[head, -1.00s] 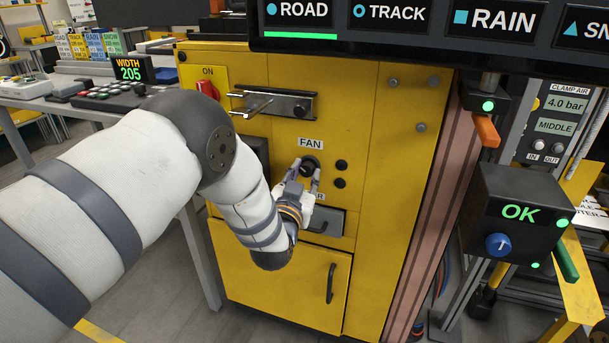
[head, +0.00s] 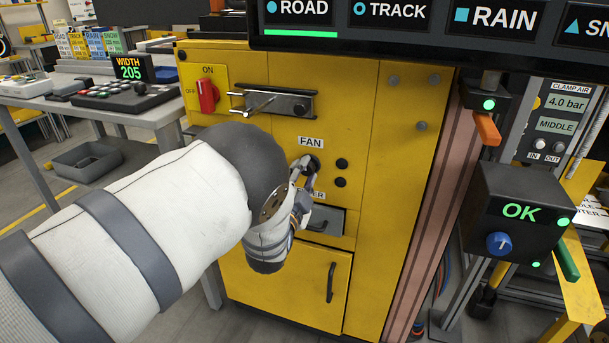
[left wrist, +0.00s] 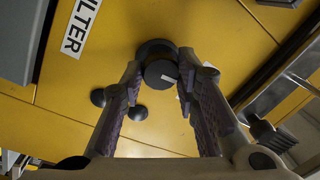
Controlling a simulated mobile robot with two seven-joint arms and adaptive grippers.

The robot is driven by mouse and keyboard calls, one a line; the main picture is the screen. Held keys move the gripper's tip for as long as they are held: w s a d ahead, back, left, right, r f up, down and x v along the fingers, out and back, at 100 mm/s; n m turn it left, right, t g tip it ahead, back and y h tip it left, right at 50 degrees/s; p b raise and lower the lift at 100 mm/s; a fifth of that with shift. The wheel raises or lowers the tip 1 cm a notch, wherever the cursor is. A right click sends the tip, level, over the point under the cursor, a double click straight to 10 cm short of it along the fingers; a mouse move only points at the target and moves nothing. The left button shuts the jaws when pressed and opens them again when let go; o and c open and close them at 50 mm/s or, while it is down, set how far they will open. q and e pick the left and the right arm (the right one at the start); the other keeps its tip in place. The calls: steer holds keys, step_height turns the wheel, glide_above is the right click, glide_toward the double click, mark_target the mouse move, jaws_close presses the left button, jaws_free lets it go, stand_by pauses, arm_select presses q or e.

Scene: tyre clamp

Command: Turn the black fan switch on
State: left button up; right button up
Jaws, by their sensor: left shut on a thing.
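The black fan switch (head: 312,165) is a round knob on the yellow panel (head: 395,150), just under the white FAN label (head: 311,142). My left gripper (head: 306,172) is at the knob with its fingers around it. In the left wrist view the knob (left wrist: 160,72) has a white mark on its face, and the fingertips of my left gripper (left wrist: 163,80) are on either side of it, shut on it. The gripper partly hides the knob in the head view. My right gripper is not in view.
Two small black buttons (head: 341,173) sit right of the knob. A red rotary switch (head: 207,95) and a metal latch (head: 272,103) are above left. A drawer with a grey handle (head: 325,222) lies just below. A black OK box (head: 519,214) stands at the right.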

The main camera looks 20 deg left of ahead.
arm_select(q)
steer(key=shift+f+m, duration=0.1)
steer(key=shift+m, duration=0.5)
steer(key=o, duration=1.2)
steer(key=shift+c, duration=0.2)
steer(key=shift+s, duration=0.1)
steer(key=s, duration=1.1)
steer(key=shift+s+f, duration=0.4)
steer(key=shift+f, duration=0.05)
